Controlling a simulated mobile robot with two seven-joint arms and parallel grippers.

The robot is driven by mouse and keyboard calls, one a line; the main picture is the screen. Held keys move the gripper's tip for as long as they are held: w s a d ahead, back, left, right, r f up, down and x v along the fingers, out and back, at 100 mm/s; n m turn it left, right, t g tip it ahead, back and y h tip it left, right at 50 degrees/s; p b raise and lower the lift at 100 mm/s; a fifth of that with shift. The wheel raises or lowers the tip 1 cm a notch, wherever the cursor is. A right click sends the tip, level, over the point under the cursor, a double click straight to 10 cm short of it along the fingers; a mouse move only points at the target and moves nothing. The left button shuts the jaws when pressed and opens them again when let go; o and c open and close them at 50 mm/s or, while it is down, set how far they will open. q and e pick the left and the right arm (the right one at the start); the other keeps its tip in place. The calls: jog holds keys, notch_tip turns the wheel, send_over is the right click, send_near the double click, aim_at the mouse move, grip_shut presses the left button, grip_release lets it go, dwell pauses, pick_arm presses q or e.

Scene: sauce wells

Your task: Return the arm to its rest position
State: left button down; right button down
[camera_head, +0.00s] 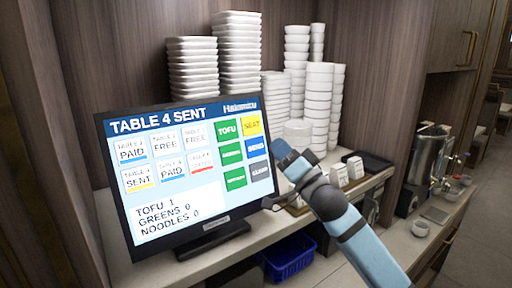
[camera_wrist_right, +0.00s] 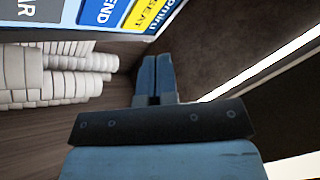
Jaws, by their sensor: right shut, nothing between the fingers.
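My right arm (camera_head: 352,228) comes in from the lower right of the head view. My right gripper (camera_head: 282,150) is beside the right edge of the touch screen (camera_head: 185,210), near its lower right buttons. In the wrist view the right gripper (camera_wrist_right: 157,62) has its two blue fingers together with nothing between them. The touch screen (camera_wrist_right: 122,12) shows at the top of that view. I cannot tell whether the fingertips touch it. The screen reads "TABLE 4 SENT", with "TOFU 1, GREENS 0, NOODLES 0" below. My left gripper does not show.
Stacks of white dishes (camera_head: 239,50) and bowls (camera_head: 318,105) stand behind the screen. A blue basket (camera_head: 288,262) sits below the counter. Small white containers (camera_head: 338,175) and a dark tray (camera_head: 372,161) lie past my gripper. A metal urn (camera_head: 427,155) stands at the right.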

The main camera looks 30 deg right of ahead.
dwell(0.6)
jog(key=s+a+f+n+g+h, duration=0.1)
jog(key=s+a+f+g, duration=0.15)
jog(key=f, duration=0.55)
jog(key=s+a+f+g+h, duration=0.1)
jog(key=s+f+g+h, duration=0.2)
jog(key=f, duration=0.4)
jog(key=s+a+f+n+g, duration=0.15)
jog(key=f+g, duration=0.25)
jog(key=f, duration=0.4)
jog(key=s+a+f+n+g, duration=0.3)
jog(key=s+f+g, duration=0.2)
jog(key=s+f, duration=0.5)
jog(key=s+a+f+n+g, duration=0.3)
jog(key=s+f+g, duration=0.25)
jog(key=s, duration=0.85)
jog(key=w+a+f+t+y, duration=0.1)
jog(key=w+a+f+t, duration=0.2)
jog(key=f, duration=0.3)
jog(key=w+a+f+t+y, duration=0.2)
jog(key=a+f+t, duration=0.1)
jog(key=f, duration=0.4)
jog(key=shift+w+f+t, duration=0.3)
jog(key=shift+w+t, duration=0.1)
jog(key=shift+t, duration=0.3)
